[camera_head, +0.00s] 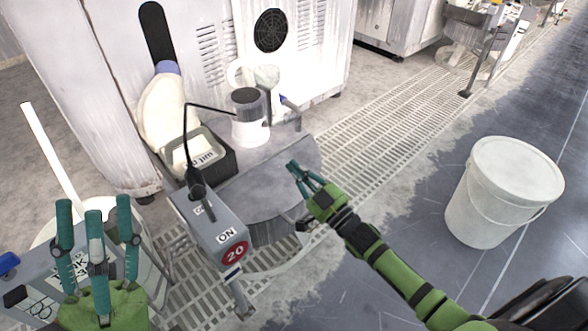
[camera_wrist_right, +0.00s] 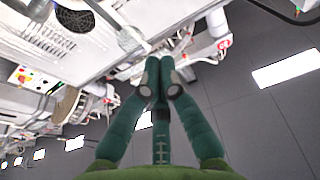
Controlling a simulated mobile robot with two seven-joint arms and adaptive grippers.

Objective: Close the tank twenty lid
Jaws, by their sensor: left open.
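Tank twenty is a grey tank with a rounded front (camera_head: 272,229), beside a grey box with a red 20 sign (camera_head: 235,254) and an ON label. Its grey lid (camera_head: 258,184) looks flat on top; I cannot tell whether it is fully down. My right gripper (camera_head: 293,168) is over the right part of the lid; I cannot tell whether it touches. In the right wrist view its fingertips (camera_wrist_right: 160,72) come together with nothing visible between them. My left gripper (camera_head: 94,208) is open and empty at the lower left, fingers pointing up, away from the lid.
A white pot with a dark top (camera_head: 250,131) and a black tray (camera_head: 226,160) stand behind the lid. A thin black bent rod (camera_head: 187,140) rises from the box. A white bucket (camera_head: 490,222) stands on the right. Grating (camera_head: 385,118) runs along the floor.

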